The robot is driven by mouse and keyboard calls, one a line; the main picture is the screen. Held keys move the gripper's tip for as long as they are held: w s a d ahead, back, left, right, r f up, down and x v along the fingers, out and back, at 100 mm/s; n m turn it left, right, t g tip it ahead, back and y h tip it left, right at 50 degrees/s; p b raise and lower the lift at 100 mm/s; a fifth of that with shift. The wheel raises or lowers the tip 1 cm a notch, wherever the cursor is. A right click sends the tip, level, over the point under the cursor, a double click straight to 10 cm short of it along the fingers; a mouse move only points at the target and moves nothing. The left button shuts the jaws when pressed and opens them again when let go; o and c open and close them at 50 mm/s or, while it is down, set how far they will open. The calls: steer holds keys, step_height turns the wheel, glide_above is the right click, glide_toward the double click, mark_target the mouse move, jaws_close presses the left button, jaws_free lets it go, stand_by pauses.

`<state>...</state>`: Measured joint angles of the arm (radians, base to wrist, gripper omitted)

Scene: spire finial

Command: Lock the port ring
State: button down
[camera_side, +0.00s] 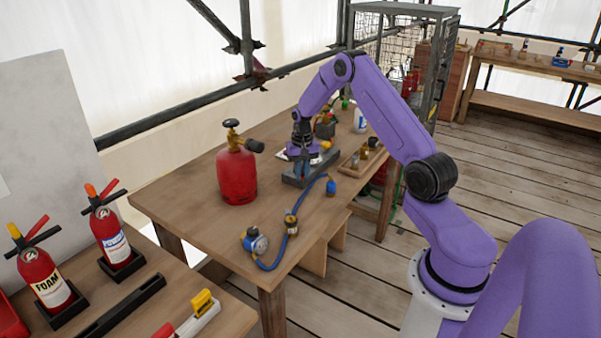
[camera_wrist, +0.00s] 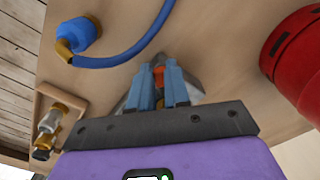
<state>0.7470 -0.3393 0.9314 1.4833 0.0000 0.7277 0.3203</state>
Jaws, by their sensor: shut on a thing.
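My gripper (camera_wrist: 159,80) points down at the work table. In the wrist view its two blue fingers are shut on a small orange-red piece (camera_wrist: 158,70). I cannot tell whether this piece is the port ring or what it belongs to. Pale grey surfaces show around the fingertips. In the side view my gripper (camera_side: 300,168) is low over a grey block (camera_side: 322,167) on the table, and the fingertips are too small to make out. No port ring can be clearly identified elsewhere.
A red gas cylinder (camera_side: 237,177) with a brass valve stands left of my gripper. A blue hose (camera_side: 285,245) with a gauge (camera_side: 256,243) curves across the front. A wooden tray (camera_side: 352,164) with brass fittings lies right. The table's near left is clear.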

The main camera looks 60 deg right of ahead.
steer(key=n, duration=0.1)
steer(key=d+n, duration=0.1)
steer(key=n, duration=0.1)
steer(key=shift+s+d+n, duration=0.2)
steer(key=shift+s+n, duration=0.1)
steer(key=shift+s, duration=0.1)
steer(key=c, duration=1.1)
jaws_free()
steer(key=shift+r, duration=0.1)
step_height(320, 180, up, 17)
steer(key=shift+r, duration=0.2)
